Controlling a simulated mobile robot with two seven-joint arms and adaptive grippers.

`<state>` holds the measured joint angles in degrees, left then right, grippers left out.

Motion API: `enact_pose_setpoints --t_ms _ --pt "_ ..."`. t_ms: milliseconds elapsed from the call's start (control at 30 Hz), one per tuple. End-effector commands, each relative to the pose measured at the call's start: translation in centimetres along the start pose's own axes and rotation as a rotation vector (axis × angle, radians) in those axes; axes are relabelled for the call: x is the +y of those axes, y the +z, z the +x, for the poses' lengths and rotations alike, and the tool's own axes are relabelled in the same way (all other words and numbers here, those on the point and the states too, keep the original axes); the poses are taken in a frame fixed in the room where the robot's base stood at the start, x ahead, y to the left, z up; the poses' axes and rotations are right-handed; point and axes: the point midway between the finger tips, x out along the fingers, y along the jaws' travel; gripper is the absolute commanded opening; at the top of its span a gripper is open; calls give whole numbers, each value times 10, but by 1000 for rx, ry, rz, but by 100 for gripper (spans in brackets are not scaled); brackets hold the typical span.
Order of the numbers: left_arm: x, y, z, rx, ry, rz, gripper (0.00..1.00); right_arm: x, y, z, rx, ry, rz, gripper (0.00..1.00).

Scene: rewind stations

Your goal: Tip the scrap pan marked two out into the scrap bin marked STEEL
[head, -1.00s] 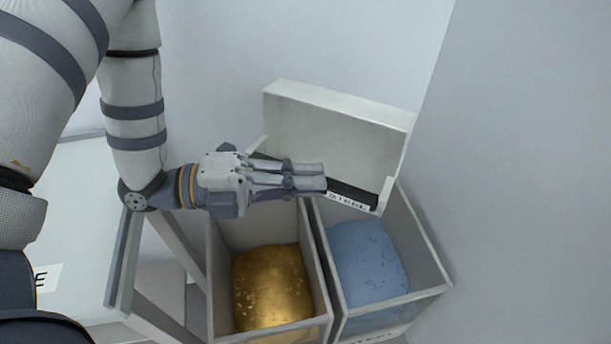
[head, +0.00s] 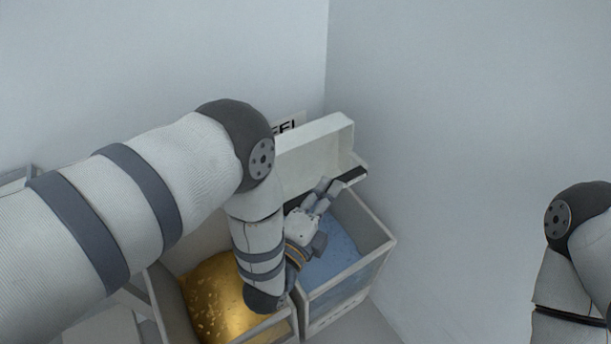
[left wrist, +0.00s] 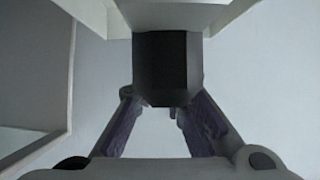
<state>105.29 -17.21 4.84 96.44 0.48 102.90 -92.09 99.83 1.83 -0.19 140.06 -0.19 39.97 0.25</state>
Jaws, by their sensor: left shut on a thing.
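The pale scrap pan (head: 318,147) is tipped up on its side above the back of the right-hand bin, with its dark handle (head: 352,175) low. My left gripper (head: 327,190) is shut on that handle; the dark handle (left wrist: 167,65) also shows between the fingers in the left wrist view. No scrap shows in the visible part of the pan, and its number mark is not seen. The bin (head: 372,262) holds a blue heap (head: 330,258). A sign (head: 287,126) ending in "EL" stands behind, partly hidden by my arm. My right gripper is out of view.
A neighbouring bin (head: 165,305) with a golden heap (head: 218,295) stands directly left, partly behind my left arm. Walls close in behind and to the right. My right arm (head: 575,270) shows at the right edge. Free floor is little seen.

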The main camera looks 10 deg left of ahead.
Motion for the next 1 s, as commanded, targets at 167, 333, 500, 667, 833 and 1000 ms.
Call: enact_pose_setpoints --t_ms 167,333,500,667,833,1000 --pt "-16 4 4 -21 18 -49 0 0 -3 -12 26 -1 0 40" --pt "-48 18 13 -22 92 -199 0 -1 -11 -36 79 -4 2 40" --pt "-70 34 22 -24 193 -377 0 -1 -15 -49 110 -6 3 40" --pt "-84 54 31 -30 306 -573 0 -1 -15 -48 108 -6 3 40" --pt "-90 80 45 -32 447 -821 0 -1 -10 -35 77 -4 2 40" --pt "-77 102 56 -38 593 -1072 0 0 -1 -4 9 -1 1 40"
